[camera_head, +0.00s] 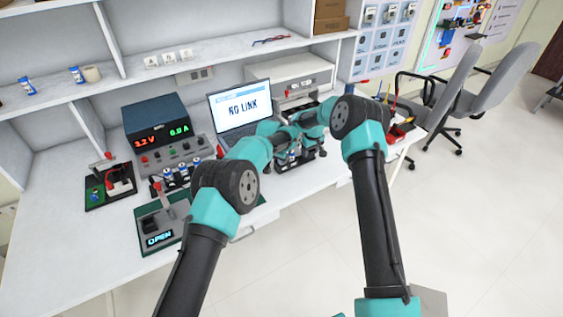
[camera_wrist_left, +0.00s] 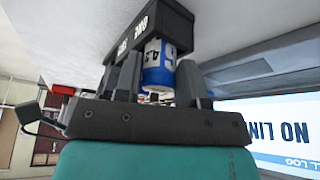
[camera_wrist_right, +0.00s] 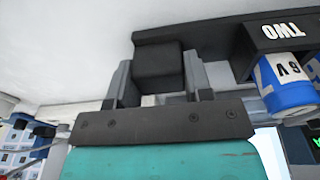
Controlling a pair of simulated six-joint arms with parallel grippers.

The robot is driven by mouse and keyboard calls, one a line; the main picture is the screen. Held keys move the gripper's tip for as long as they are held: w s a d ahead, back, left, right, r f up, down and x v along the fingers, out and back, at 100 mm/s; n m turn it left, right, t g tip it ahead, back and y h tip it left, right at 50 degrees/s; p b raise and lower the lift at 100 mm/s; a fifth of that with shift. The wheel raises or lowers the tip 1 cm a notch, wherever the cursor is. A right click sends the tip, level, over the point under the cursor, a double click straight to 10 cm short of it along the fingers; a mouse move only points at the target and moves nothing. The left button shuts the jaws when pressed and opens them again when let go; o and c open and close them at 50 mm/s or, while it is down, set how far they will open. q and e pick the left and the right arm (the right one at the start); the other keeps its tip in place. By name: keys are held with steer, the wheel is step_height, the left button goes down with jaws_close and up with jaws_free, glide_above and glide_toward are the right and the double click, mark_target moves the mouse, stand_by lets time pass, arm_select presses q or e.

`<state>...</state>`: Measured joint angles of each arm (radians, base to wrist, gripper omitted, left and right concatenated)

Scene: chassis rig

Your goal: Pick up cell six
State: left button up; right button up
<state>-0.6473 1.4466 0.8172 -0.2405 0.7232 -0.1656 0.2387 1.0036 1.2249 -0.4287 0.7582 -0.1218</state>
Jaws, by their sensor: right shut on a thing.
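A blue-and-white cell (camera_wrist_left: 158,65) stands in a dark rack (camera_wrist_left: 135,28) in the left wrist view; its large digit looks like a six, seen upside down. My left gripper (camera_wrist_left: 160,82) has its fingers apart, one on each side of this cell. My right gripper (camera_wrist_right: 158,78) is shut on a dark block (camera_wrist_right: 158,62) at the end of the rack. Beside it, a blue-and-white cell (camera_wrist_right: 288,85) sits by the label TWO. In the head view the rack with cells (camera_head: 293,156) is partly hidden by my arms; the left fingertips are hidden there.
A laptop (camera_head: 238,108) reading NO LINK stands behind the rack. A power supply (camera_head: 158,130) and a second group of cells (camera_head: 170,172) are left of it. A device reading OPEN (camera_head: 160,238) lies at the front edge. Red bins (camera_head: 398,132) stand at right.

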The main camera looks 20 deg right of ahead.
arm_select(q)
steer(key=c, duration=0.5)
arm_select(e)
steer(key=shift+f, duration=0.1)
arm_select(q)
steer(key=shift+r, duration=0.15)
step_height(320, 180, up, 10)
steer(key=shift+f, duration=0.15)
stand_by(0.7)
steer(key=shift+r, duration=4)
arm_select(e)
steer(key=o, duration=1)
